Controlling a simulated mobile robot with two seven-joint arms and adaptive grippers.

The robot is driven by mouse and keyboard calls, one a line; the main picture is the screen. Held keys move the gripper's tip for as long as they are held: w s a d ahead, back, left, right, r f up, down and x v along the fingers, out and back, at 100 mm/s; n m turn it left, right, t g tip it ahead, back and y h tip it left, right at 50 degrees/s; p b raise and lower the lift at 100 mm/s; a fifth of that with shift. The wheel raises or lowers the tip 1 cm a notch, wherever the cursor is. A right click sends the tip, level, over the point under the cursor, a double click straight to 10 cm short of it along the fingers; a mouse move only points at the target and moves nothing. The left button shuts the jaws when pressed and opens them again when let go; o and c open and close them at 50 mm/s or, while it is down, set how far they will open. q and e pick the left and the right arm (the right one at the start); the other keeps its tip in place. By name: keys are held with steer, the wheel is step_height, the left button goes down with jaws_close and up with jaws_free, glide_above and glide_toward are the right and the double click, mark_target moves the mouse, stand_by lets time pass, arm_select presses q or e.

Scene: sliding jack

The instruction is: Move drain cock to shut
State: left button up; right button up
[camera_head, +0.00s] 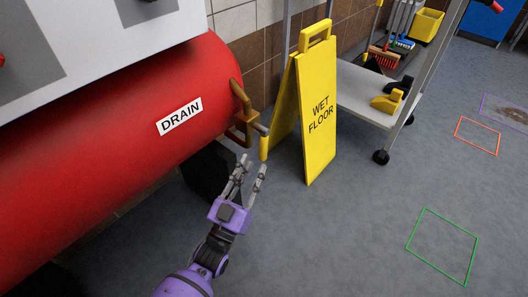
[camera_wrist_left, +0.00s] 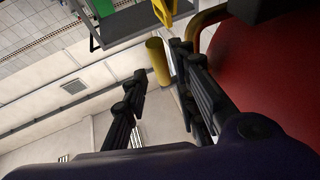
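The drain cock is at the right end of a red tank (camera_head: 90,150) labelled DRAIN (camera_head: 180,117). It has a brass pipe body (camera_head: 240,112), a short grey stem (camera_head: 261,129) and a yellow handle (camera_head: 264,148) pointing down. My left gripper (camera_head: 253,166) is open just below the handle, its fingers pointing up at it. In the left wrist view the yellow handle (camera_wrist_left: 158,60) appears between the two spread fingertips (camera_wrist_left: 162,66). Neither finger is clearly touching it. My right gripper is not in view.
A yellow WET FLOOR sign (camera_head: 318,110) stands close to the right of the drain cock. A grey wheeled cart (camera_head: 365,95) stands behind it. The floor in front and to the right is open, with a green outlined square (camera_head: 443,246) and an orange one (camera_head: 477,136).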

mark_target(261, 154)
arm_select(q)
steer(key=b+x, duration=0.1)
steer(key=x, duration=0.5)
steer(key=shift+w+d+r+b, duration=0.1)
steer(key=shift+w+d+b, duration=0.05)
steer(key=shift+w+b, duration=0.2)
jaws_close()
